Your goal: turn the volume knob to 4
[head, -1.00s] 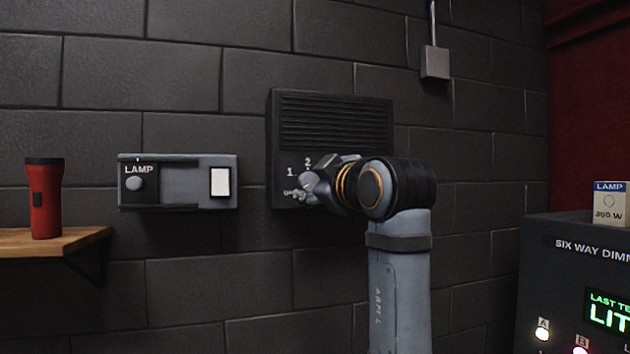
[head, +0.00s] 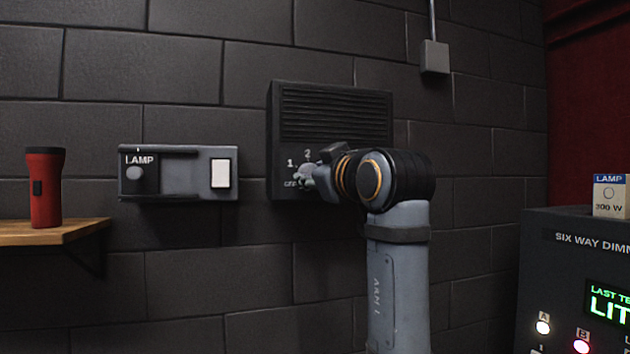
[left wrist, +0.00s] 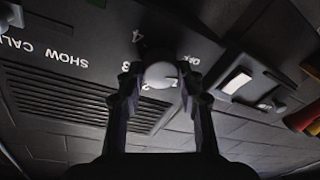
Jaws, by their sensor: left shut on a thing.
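The volume knob (left wrist: 162,75) is a pale round knob on the dark speaker panel (head: 335,108) on the brick wall. In the left wrist view the numbers 1, 2, 3, 4 and OFF stand around it, upside down. My left gripper (left wrist: 160,78) is shut on the knob, one finger on each side. In the head view my left gripper (head: 308,178) covers much of the dial; only 1, 2 and OFF show there. I cannot tell which number the knob points to. My right gripper is not in view.
A grey lamp box (head: 190,188) with a white switch plate (head: 220,173) is on the wall to the left. A red flashlight (head: 43,190) stands on a wooden shelf (head: 60,230). A dimmer console (head: 570,225) stands at right with a lamp carton (head: 611,196) on top.

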